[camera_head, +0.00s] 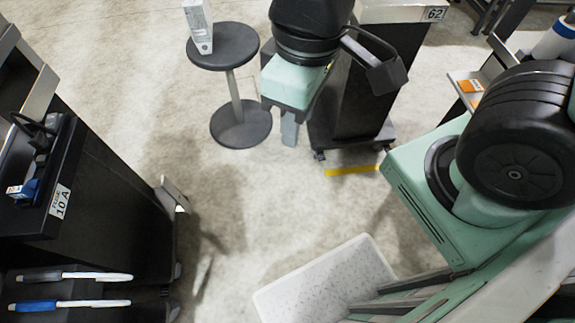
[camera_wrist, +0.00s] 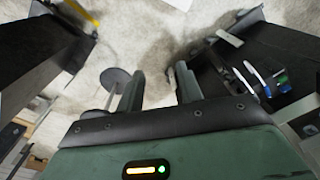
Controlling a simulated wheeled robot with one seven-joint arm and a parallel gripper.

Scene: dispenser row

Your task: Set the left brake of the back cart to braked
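A dark cart (camera_head: 345,105) with a "62" label stands at the back in the head view, partly hidden behind my arm. Its low base has small casters (camera_head: 319,155). A yellow bar (camera_head: 352,170) lies low in front of it; I cannot tell whether it is a brake part or a floor mark. No brake on this cart is clearly seen. A dark cart (camera_wrist: 40,48) and a yellow bar (camera_wrist: 82,12) also show at the left of the wrist view. My gripper (camera_head: 290,132) points down beside the cart's left side. Its fingers (camera_wrist: 161,86) are apart and empty.
A round stool (camera_head: 224,47) with a white box (camera_head: 200,25) stands left of my gripper. Another dark cart (camera_head: 110,185), labelled "10 A", has pens and a pale metal plate (camera_head: 172,194) low at its side. A white tray (camera_head: 325,282) is in front. Pale floor between is clear.

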